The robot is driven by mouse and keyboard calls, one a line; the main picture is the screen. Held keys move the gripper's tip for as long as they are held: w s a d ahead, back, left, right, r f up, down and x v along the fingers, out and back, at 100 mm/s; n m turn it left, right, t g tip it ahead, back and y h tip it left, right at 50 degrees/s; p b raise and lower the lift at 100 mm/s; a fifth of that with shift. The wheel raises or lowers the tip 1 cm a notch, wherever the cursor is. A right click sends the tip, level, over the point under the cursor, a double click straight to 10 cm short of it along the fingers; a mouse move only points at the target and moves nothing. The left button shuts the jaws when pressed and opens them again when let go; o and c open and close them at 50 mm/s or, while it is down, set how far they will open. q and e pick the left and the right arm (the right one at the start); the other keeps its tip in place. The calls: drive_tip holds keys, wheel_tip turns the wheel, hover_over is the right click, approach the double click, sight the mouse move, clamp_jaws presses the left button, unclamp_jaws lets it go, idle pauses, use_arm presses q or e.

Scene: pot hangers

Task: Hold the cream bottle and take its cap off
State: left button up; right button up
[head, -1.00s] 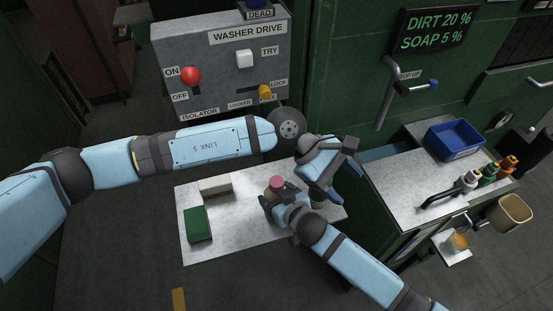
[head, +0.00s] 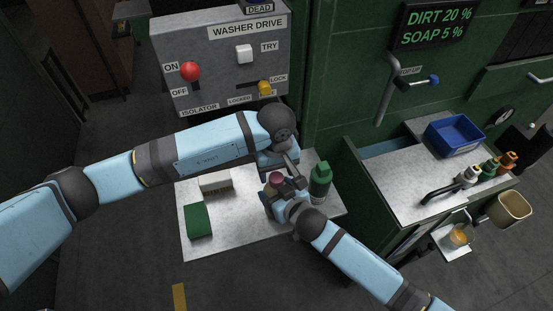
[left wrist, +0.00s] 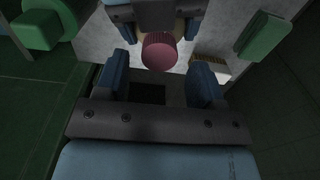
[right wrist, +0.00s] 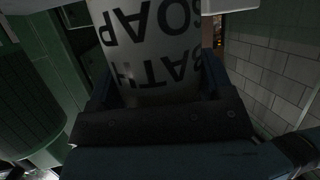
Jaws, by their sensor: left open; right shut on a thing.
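The cream bottle (right wrist: 155,45) stands on the small pale table (head: 240,240) with a pink cap (head: 276,178). Dark letters reading BATH SOAP show upside down on it in the right wrist view. My right gripper (right wrist: 160,85) is shut around its body. My left gripper (left wrist: 160,68) is open above the bottle, its fingers pointing toward the cap. In the left wrist view the cap (left wrist: 159,51) appears between and just beyond the fingertips; I cannot tell whether they touch it.
A green bottle (head: 320,184) stands just right of my grippers. The washer drive panel (head: 215,70) rises behind. A counter (head: 400,190) with a blue bin (head: 455,136) is at right.

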use_arm(q)
drive_tip(key=shift+f, duration=1.35)
drive_tip(key=c, duration=1)
drive_tip(key=n, duration=0.3)
